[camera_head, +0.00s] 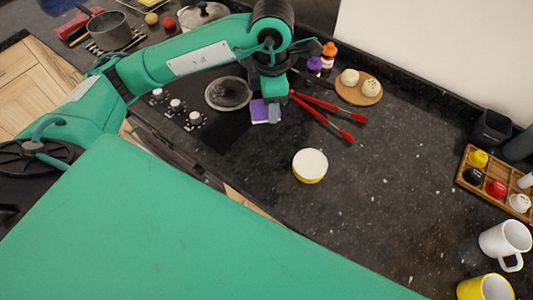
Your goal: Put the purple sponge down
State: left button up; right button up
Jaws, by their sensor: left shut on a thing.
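The purple sponge (260,111) has a pale lower edge and is at the upper middle of the head view, above or on the dark counter next to the round burner. I cannot tell whether it touches the counter. My left gripper (273,111) points down and is shut on the sponge. Its fingers hide the sponge's right part. My right gripper is not in view.
Red-handled tongs (335,104) lie just right of the sponge. A round burner (228,93) is on its left. A white-topped yellow tub (310,165) stands nearer. A wooden board (359,90) holds two buns. Open counter (390,170) lies right of the tub.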

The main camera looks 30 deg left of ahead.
pick_arm(q)
jog(key=n, duration=0.2)
jog(key=r+n, duration=0.1)
jog(key=n, duration=0.5)
jog(key=shift+r+b, duration=0.35)
jog(key=shift+f+n, duration=0.1)
jog(key=shift+n, duration=0.3)
jog(key=p, duration=0.2)
send_over(269, 154)
notch_tip(269, 154, down, 15)
jog(key=shift+f, duration=0.15)
notch_tip(269, 154, down, 4)
jog(key=shift+s+f+p, duration=0.1)
jog(key=shift+p, duration=0.4)
jog(key=shift+f, duration=0.1)
jog(key=shift+f, duration=0.1)
